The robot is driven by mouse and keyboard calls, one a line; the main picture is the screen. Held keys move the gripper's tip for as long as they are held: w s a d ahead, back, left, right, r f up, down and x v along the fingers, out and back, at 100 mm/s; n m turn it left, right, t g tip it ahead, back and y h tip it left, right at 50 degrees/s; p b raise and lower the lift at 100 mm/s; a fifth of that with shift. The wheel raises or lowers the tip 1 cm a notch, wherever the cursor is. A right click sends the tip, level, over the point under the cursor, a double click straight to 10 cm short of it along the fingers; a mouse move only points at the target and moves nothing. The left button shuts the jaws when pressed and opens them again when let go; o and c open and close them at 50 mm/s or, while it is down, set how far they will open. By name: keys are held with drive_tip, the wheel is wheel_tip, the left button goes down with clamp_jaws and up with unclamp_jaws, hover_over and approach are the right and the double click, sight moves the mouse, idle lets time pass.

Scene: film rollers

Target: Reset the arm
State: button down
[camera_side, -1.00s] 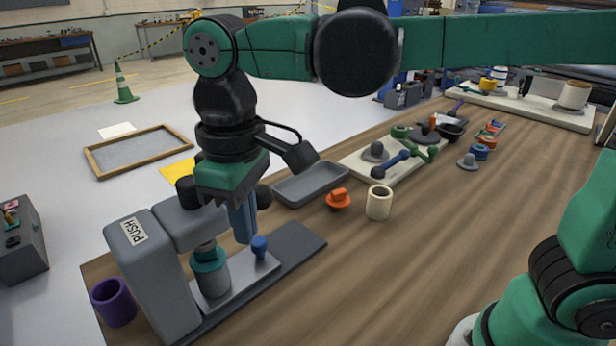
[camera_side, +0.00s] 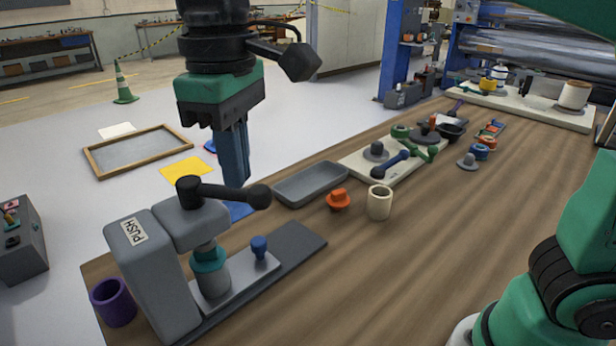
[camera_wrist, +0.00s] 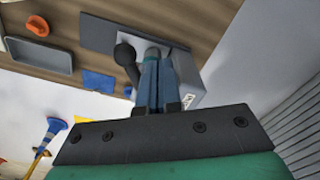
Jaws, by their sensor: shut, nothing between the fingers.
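My gripper (camera_side: 234,183) points down with its two blue fingers together and nothing between them. In the side view it hangs above and behind the grey press (camera_side: 150,262) marked PUSH, near the press's dark lever (camera_side: 225,194). The fingertips look apart from the lever, though they overlap near it in the picture. In the wrist view the closed fingers (camera_wrist: 155,72) point toward the press (camera_wrist: 188,75), and the lever's round knob (camera_wrist: 124,53) shows just left of them. A teal ring (camera_side: 208,260) sits under the press head.
A blue peg (camera_side: 259,247) stands on the press base. An orange part (camera_side: 338,199), a cream cup (camera_side: 379,203), a grey tray (camera_side: 311,184) and a purple cup (camera_side: 113,302) are nearby. A cream board (camera_side: 355,163) holds several parts.

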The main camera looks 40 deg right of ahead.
drive_tip(key=shift+d, duration=0.1)
drive_tip(key=d+f+m+t, duration=0.3)
drive_tip(key=d+f, duration=0.3)
drive_tip(key=d, duration=0.2)
drive_tip(key=s+d+f+m+t, duration=0.1)
drive_tip(key=d+f+m+t, duration=0.2)
drive_tip(key=d, duration=0.5)
wheel_tip(320, 180, down, 3)
drive_tip(key=shift+s+d+r+t, duration=0.15)
drive_tip(key=shift+d+t, duration=0.15)
drive_tip(key=shift+t, duration=0.3)
